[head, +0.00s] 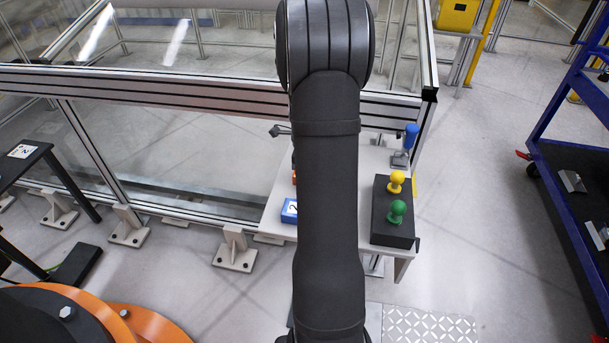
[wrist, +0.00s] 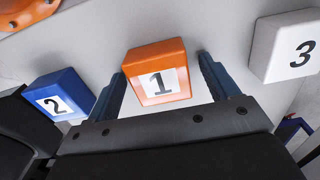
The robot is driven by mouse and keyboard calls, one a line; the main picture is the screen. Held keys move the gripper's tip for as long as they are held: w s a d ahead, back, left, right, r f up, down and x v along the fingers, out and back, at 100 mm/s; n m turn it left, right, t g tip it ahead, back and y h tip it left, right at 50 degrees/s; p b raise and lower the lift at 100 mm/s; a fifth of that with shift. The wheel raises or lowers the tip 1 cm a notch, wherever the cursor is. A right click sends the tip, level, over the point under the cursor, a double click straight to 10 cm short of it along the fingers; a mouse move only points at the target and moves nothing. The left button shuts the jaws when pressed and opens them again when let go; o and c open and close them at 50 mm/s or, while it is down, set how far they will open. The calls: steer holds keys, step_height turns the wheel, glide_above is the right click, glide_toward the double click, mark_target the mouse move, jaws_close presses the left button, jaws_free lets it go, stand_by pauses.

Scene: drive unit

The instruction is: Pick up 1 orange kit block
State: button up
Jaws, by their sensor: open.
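The orange kit block (wrist: 155,58), marked 1, is in the middle of the wrist view on the light table. My gripper (wrist: 162,75) is open, with one finger on each side of the orange block. A gap shows at the right finger; the left finger is very close to the block, and I cannot tell whether it touches. In the head view my arm hides the gripper and nearly all of the orange block.
A blue block (wrist: 60,92) marked 2 is left of my gripper, and a white block (wrist: 285,45) marked 3 is to the right. In the head view, a dark box (head: 380,222) with a yellow knob (head: 396,181) and a green knob (head: 396,211) stands on the table's right side.

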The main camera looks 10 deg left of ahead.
steer(key=c, duration=1.3)
